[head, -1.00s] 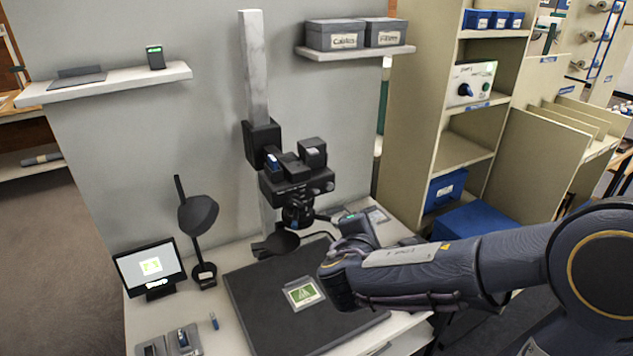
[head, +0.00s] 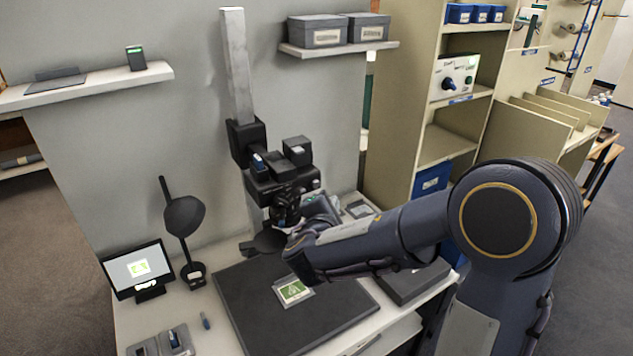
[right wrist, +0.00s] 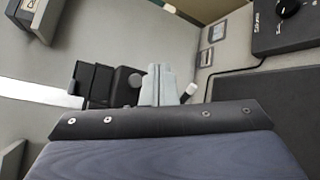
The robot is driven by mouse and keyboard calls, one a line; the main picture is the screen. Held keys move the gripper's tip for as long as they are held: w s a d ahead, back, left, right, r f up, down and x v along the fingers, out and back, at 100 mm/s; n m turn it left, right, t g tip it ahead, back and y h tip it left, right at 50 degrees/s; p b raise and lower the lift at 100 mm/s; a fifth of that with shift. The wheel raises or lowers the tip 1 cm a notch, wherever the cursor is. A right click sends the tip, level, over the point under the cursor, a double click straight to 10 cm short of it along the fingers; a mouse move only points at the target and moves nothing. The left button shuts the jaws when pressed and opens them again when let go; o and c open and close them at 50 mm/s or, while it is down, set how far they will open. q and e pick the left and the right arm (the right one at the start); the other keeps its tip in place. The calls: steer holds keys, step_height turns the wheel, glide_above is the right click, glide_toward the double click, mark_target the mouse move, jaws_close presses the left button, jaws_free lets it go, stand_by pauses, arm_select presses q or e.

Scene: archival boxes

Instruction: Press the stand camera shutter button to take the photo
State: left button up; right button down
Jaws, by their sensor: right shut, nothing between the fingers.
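The black stand camera (head: 272,186) is mounted on a pale upright column (head: 236,70), its lens pointing down over a dark baseboard (head: 240,305). A small green-and-white picture (head: 293,290) lies on the board. My right gripper (head: 300,222) is right beside the lower front of the camera, at lens height. It is shut and empty; its fingertips are mostly hidden by my wrist, and I cannot tell whether they touch the camera. I cannot make out the shutter button. My left gripper is not in view.
A small monitor (head: 138,268) and a black lamp (head: 184,216) stand left of the board. Wall shelves hold grey boxes (head: 318,31) and a small device (head: 136,58). A tan shelf unit (head: 404,110) with a knobbed control box (head: 455,77) stands on the right.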

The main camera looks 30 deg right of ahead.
mark_target(315, 184)
steer(key=shift+w+a, duration=0.2)
steer(key=shift+w, duration=1.95)
steer(key=shift+b, duration=0.3)
steer(key=shift+w, duration=0.4)
steer(key=shift+w+a+b, duration=0.1)
steer(key=shift+w+b, duration=0.35)
stand_by(0.6)
stand_by(0.4)
steer(key=shift+s+b, duration=0.5)
steer(key=shift+s, duration=0.35)
